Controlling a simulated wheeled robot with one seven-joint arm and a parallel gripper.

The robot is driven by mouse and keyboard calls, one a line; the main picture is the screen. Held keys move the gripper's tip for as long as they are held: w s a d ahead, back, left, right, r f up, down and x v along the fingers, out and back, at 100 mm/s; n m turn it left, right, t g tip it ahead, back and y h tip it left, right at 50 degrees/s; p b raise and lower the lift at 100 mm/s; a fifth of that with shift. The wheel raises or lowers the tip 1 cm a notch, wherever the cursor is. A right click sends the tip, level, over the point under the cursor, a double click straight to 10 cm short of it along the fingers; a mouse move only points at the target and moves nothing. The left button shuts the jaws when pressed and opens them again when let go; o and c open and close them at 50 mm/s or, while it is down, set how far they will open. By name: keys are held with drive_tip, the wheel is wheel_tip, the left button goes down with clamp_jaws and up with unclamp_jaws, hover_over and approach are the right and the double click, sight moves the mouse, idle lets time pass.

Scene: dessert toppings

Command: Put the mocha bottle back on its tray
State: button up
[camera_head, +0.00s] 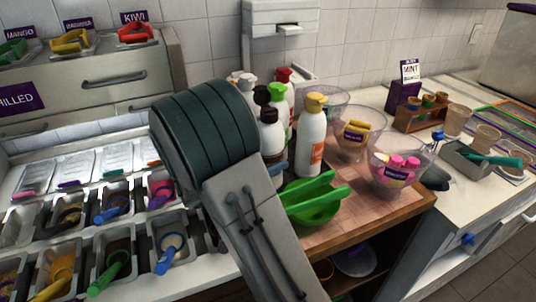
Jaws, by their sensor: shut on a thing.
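Several squeeze bottles with differently coloured caps stand grouped behind my arm. A white bottle with a yellow cap (311,140) stands upright in front on the wooden board. A bottle with a dark cap (270,133) stands to its left, partly covered by my arm. Bottles with red and white caps are behind them. No label reads as mocha, so I cannot tell which one is the mocha bottle. The tray under the bottles is hidden or cannot be made out. My arm fills the middle foreground and my gripper does not show.
A green bowl with green scoops (315,200) sits near the front of the wooden board (385,215). Clear bowls stand right of the bottles, one with pink-capped items (402,168). Topping bins with coloured spoons fill the left counter. A wall dispenser (281,17) hangs behind.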

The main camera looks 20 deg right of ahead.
drive_tip(key=o, duration=1)
drive_tip(key=shift+c, duration=0.2)
drive_tip(key=shift+a, duration=0.2)
drive_tip(key=s+a, duration=0.2)
drive_tip(key=a, duration=0.9)
drive_tip(key=shift+s+a, duration=0.2)
drive_tip(key=shift+r, duration=0.15)
wheel_tip(320, 180, up, 9)
drive_tip(key=p, duration=0.8)
drive_tip(key=shift+p, duration=0.4)
